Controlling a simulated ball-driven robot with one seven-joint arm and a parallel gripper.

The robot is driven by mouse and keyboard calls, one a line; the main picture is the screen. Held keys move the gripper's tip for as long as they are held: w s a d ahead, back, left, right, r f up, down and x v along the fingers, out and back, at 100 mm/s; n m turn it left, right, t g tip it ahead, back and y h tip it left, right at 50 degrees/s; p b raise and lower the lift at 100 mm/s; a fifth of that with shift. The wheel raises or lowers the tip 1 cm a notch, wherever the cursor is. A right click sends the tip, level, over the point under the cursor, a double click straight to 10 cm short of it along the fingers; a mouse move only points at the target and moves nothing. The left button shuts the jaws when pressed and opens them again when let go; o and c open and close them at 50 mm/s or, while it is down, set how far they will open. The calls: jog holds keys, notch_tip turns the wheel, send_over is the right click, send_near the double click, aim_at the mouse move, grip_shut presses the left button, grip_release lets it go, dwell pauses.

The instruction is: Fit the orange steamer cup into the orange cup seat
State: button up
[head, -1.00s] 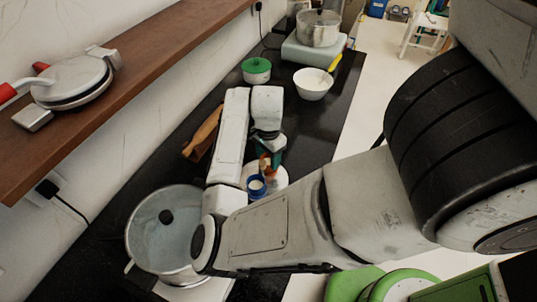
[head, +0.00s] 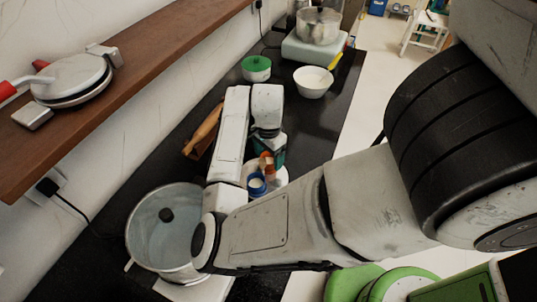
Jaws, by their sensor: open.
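My gripper (head: 278,157) is open, with teal fingers partly hidden below my wrist. A small orange piece (head: 267,157) shows right beside the fingers, with more orange just below it. I cannot tell which of these is the orange steamer cup and which is its seat, nor whether they touch. A blue-rimmed cup with a white inside (head: 257,185) stands just in front of the orange parts. They are on or over a white round base (head: 280,177), partly covered by my arm.
A glass-lidded pot (head: 165,230) stands at the near left. A wooden object (head: 203,130) lies left of my arm. The dark counter (head: 310,125) is clear on the right.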

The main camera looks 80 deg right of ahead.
notch_tip(320, 180, up, 12)
dwell(0.4)
dwell(0.6)
